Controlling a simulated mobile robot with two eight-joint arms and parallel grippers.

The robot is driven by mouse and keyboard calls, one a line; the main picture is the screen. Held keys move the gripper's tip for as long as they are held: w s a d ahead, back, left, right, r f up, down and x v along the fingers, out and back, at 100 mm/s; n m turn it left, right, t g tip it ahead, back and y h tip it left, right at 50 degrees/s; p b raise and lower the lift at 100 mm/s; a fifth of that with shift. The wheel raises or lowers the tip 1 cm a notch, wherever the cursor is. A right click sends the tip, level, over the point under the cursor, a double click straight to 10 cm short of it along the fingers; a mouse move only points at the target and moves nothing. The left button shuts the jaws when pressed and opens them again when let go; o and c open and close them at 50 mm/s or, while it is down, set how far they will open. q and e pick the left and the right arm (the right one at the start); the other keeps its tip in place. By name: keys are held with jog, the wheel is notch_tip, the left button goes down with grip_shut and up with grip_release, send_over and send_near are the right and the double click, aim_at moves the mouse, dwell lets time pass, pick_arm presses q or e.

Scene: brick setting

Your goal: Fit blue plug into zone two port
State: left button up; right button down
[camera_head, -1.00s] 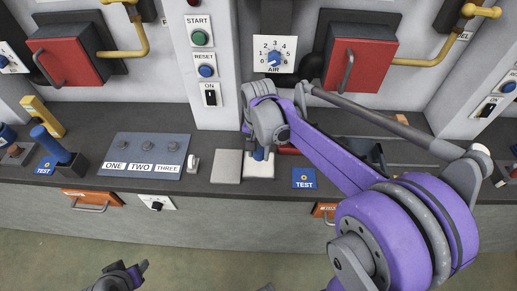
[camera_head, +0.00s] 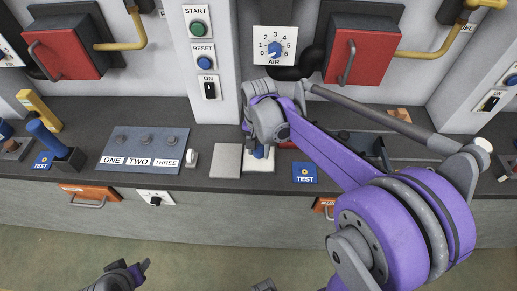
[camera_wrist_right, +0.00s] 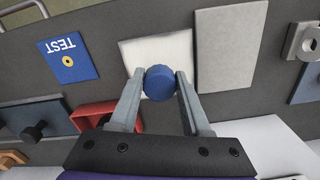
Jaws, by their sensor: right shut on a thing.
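My right gripper (camera_wrist_right: 160,88) is shut on a blue plug (camera_wrist_right: 159,82), whose round ribbed top shows between the fingers in the right wrist view. The plug is over a white square pad (camera_wrist_right: 150,52) on the dark counter; I cannot tell whether it touches the pad. In the head view the purple arm partly hides the plug (camera_head: 259,153) above the pad (camera_head: 258,167). A blue-grey panel (camera_head: 110,160) labelled ONE, TWO, THREE carries three round grey fittings, with TWO (camera_head: 138,161) in the middle. My left gripper (camera_head: 142,268) is low at the left; its opening is unclear.
A bare grey pad (camera_head: 227,160) and a small white fitting (camera_head: 191,158) lie between the white pad and the panel. A blue TEST plate (camera_head: 304,173) is to the right.

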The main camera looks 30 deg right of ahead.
jog(key=shift+f, duration=0.1)
dwell(0.3)
jog(key=shift+f+b, duration=0.75)
jog(key=shift+f, duration=0.3)
jog(key=shift+r, duration=0.15)
jog(key=shift+r+p, duration=0.65)
jog(key=shift+r, duration=0.2)
jog(key=shift+f, duration=0.1)
dwell(0.4)
jog(key=shift+f+b, duration=0.65)
jog(key=shift+f, duration=0.2)
jog(key=shift+r, duration=0.15)
jog(key=shift+r+p, duration=0.6)
jog(key=shift+r, duration=0.2)
